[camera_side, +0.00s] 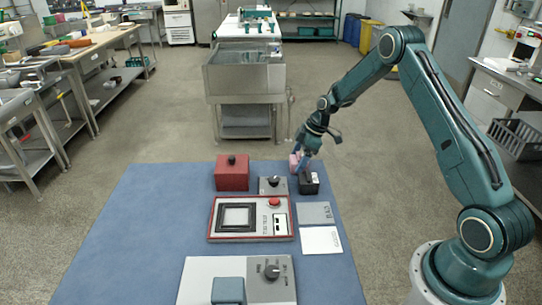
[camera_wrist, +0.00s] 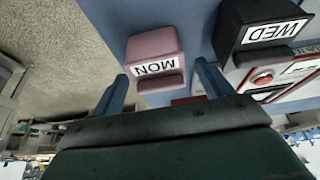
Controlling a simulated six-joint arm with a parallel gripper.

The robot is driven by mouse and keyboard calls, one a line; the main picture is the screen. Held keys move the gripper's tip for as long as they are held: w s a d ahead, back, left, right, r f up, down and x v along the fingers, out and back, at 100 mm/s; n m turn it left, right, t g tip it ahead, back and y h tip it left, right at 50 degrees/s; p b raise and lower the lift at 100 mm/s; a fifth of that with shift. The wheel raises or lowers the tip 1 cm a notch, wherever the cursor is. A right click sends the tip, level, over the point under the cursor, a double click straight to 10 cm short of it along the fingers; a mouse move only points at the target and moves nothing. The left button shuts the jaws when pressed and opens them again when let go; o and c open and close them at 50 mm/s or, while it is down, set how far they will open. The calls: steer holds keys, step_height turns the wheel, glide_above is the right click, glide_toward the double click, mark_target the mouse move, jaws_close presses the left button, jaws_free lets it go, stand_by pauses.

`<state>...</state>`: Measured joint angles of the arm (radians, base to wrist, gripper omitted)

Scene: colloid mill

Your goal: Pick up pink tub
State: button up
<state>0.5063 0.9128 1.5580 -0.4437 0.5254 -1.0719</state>
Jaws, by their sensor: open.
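The pink tub (camera_wrist: 152,48) carries a white label reading MON and sits near the edge of the blue mat in the wrist view. In the side view only a small part of the pink tub (camera_side: 295,162) shows beside my gripper. My gripper (camera_side: 303,160) points down at the far right of the mat. In the wrist view its two blue fingers (camera_wrist: 162,80) are open and spread, with the tub ahead of and between them. I cannot tell from the frames whether either finger touches the tub.
A black tub (camera_wrist: 262,28) labelled WED stands close beside the pink one; it also shows in the side view (camera_side: 309,183). A red box (camera_side: 232,173), a grey knob unit (camera_side: 272,186) and a red-framed panel (camera_side: 251,218) stand nearby. The mat's left side (camera_side: 140,230) is clear.

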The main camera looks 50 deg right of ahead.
steer(key=shift+x, duration=0.8)
steer(key=c, duration=1.1)
steer(key=shift+r, duration=0.2)
step_height(320, 180, up, 20)
steer(key=shift+f, duration=0.15)
